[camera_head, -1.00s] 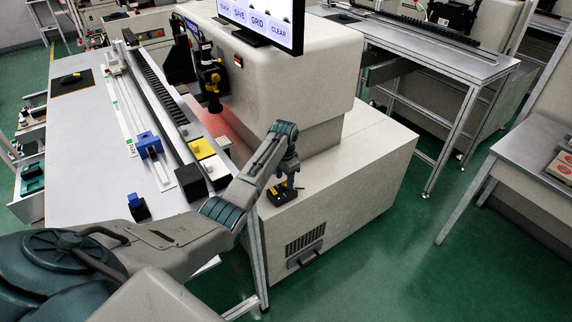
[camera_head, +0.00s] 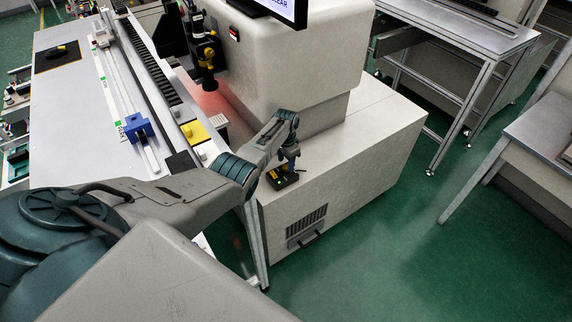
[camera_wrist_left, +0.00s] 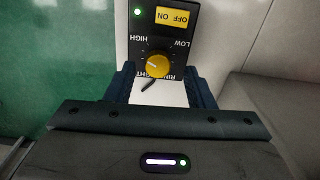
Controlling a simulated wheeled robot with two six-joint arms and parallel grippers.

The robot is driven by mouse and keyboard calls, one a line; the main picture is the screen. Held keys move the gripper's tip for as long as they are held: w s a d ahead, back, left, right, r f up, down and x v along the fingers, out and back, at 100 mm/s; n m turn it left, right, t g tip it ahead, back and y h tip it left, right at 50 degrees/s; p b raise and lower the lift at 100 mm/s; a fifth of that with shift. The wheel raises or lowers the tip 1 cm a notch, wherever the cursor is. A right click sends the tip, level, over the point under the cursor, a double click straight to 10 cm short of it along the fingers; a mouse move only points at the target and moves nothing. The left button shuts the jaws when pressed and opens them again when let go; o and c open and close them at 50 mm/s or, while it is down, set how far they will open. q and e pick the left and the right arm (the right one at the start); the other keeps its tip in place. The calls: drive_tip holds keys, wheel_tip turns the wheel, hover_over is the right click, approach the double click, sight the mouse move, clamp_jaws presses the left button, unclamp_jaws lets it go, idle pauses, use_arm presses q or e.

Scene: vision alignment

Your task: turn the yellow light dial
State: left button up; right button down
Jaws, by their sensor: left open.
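The yellow light dial (camera_wrist_left: 158,65) is a round knob on a black control box (camera_wrist_left: 165,25), with HIGH and LOW marks and a yellow OFF ON switch (camera_wrist_left: 172,17) beside a green lamp. My left gripper (camera_wrist_left: 158,72) is open, its two dark fingers on either side of the dial; I see no clear contact. In the head view the box (camera_head: 279,182) sits on the pale machine base, and my left gripper (camera_head: 289,160) is just over it, partly hiding it. The dial is too small to make out there. My right gripper is not in view.
The machine housing (camera_head: 300,60) rises just behind the gripper. A workbench (camera_head: 70,110) with a blue block (camera_head: 137,127) and a yellow block (camera_head: 195,132) lies left. Another bench (camera_head: 460,45) stands at upper right. Green floor is clear at lower right.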

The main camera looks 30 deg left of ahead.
use_arm(q)
drive_tip(key=shift+s+d+f, duration=0.1)
drive_tip(key=shift+f, duration=0.7)
drive_tip(key=c, duration=1)
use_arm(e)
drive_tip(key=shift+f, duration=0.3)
